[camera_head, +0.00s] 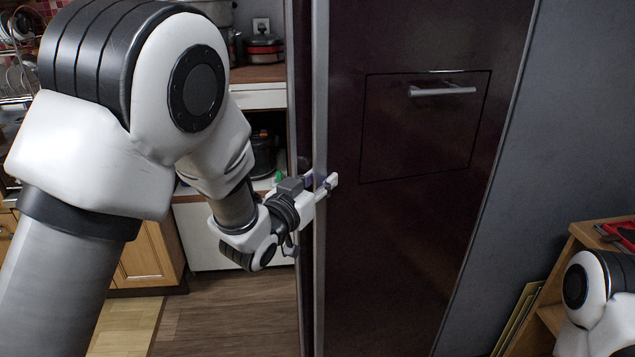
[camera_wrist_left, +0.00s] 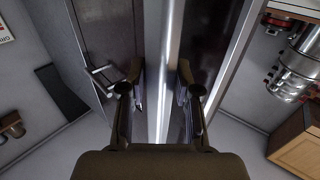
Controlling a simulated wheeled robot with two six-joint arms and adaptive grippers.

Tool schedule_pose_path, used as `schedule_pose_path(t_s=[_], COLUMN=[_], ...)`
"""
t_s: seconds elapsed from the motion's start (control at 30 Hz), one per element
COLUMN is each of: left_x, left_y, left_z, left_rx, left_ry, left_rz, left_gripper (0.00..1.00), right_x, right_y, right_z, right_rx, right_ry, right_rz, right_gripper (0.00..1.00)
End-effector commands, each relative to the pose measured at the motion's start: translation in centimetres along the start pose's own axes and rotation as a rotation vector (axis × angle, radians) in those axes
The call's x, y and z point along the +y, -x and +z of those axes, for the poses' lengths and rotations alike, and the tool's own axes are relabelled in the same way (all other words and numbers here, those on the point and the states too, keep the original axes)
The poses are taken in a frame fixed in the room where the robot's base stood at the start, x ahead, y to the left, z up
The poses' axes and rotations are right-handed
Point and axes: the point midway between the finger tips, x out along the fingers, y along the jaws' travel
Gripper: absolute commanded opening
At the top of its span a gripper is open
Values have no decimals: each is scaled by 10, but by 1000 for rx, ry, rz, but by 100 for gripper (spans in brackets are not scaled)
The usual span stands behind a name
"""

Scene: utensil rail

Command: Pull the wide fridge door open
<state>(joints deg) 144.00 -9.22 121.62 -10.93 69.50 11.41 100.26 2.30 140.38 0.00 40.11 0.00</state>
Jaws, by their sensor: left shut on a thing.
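The wide fridge door (camera_head: 410,240) is a tall dark panel with a small inset hatch. A long silver vertical bar (camera_head: 320,90) runs along its left edge. My left gripper (camera_head: 322,186) reaches in from the left and is shut around this bar at about mid-height. In the left wrist view the bar (camera_wrist_left: 168,50) passes between the two fingers of the gripper (camera_wrist_left: 160,80), and the dark wide door (camera_wrist_left: 110,35) lies on the left. Whether the door stands slightly ajar cannot be told. My right gripper is out of view.
The hatch carries a short silver handle (camera_head: 441,90). A narrow dark strip (camera_head: 301,50) lies left of the bar. Counters and pots stand on the left. A wooden shelf unit (camera_head: 560,262) stands at right, near my right arm. The wooden floor (camera_head: 230,315) is bare at lower left.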

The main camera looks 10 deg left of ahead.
Motion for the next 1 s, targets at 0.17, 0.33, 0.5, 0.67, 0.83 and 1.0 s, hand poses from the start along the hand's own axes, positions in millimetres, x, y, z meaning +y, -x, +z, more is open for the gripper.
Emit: schedule_pose_path(t_s=[0.17, 0.33, 0.5, 0.67, 0.83, 1.0], left_x=[1, 1, 1, 0, 0, 0], left_y=[-2, -2, -2, -2, -1, 8], left_z=[-4, -4, -4, -4, -2, -2], left_rx=[8, 9, 10, 8, 6, 3], left_ry=[0, 1, 1, 1, 0, 1], left_rz=[-13, -15, -15, -15, -15, -16], left_gripper=[0, 0, 0, 52, 52, 52], right_x=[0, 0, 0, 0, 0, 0], right_y=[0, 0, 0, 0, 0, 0], right_z=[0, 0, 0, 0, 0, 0], right_rx=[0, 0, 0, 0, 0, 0], right_ry=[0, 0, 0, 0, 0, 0], right_rz=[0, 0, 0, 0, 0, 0], right_gripper=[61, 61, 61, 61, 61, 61])
